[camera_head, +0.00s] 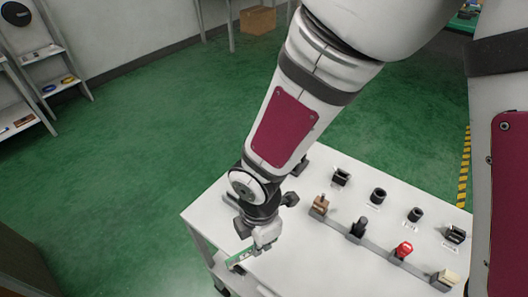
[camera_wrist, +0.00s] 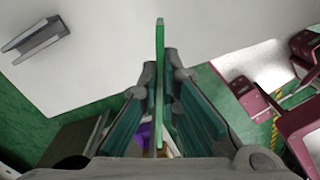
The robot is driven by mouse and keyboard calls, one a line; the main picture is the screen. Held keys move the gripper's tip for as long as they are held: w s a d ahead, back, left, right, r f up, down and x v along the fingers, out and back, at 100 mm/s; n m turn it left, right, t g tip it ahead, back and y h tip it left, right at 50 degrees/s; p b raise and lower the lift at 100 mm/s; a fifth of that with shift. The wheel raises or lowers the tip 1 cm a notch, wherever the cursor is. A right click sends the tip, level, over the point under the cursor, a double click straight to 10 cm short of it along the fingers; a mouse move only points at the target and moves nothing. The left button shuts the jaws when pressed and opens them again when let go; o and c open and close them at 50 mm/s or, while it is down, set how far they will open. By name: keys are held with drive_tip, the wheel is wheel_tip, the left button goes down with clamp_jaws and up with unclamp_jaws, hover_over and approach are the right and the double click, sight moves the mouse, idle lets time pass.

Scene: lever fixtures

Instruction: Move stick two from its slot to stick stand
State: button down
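My gripper (camera_head: 262,246) is low over the front left part of the white table. It is shut on a thin green stick (camera_wrist: 160,45), whose edge runs between the two fingers in the wrist view. In the head view the stick (camera_head: 240,257) juts out to the left of the fingers, close to the table's front edge. I cannot tell if its lower end touches anything. A grey channel-shaped holder (camera_wrist: 38,38) lies on the white surface at upper left in the wrist view, apart from the gripper. I cannot tell which holder is the stick stand.
On the table (camera_head: 285,265) to the right stand a brown block (camera_head: 320,205), a black knob (camera_head: 360,227), a red knob (camera_head: 403,250) and a beige block (camera_head: 446,279) on grey bases. Black sockets (camera_head: 378,195) stand behind them. Green floor (camera_head: 130,150) lies left of the table.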

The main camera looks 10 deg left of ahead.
drive_tip(key=w+a, duration=0.1)
drive_tip(key=w, duration=0.2)
drive_tip(key=w+a, duration=0.1)
drive_tip(key=w, duration=0.3)
drive_tip(key=w+a+f, duration=0.1)
drive_tip(key=w, duration=0.3)
drive_tip(key=shift+w+a+f+p, duration=0.1)
drive_tip(key=shift+w+a+p, duration=0.15)
drive_tip(key=shift+p, duration=0.1)
drive_tip(key=shift+w+f+p, duration=0.2)
drive_tip(key=shift+f+p, duration=0.1)
drive_tip(key=shift+f, duration=1.45)
drive_tip(key=shift+f, duration=0.1)
drive_tip(key=shift+f, duration=0.25)
drive_tip(key=c, duration=1.8)
unclamp_jaws()
wheel_tip(320, 180, up, 13)
drive_tip(key=shift+b, duration=0.3)
drive_tip(key=shift+f, duration=0.1)
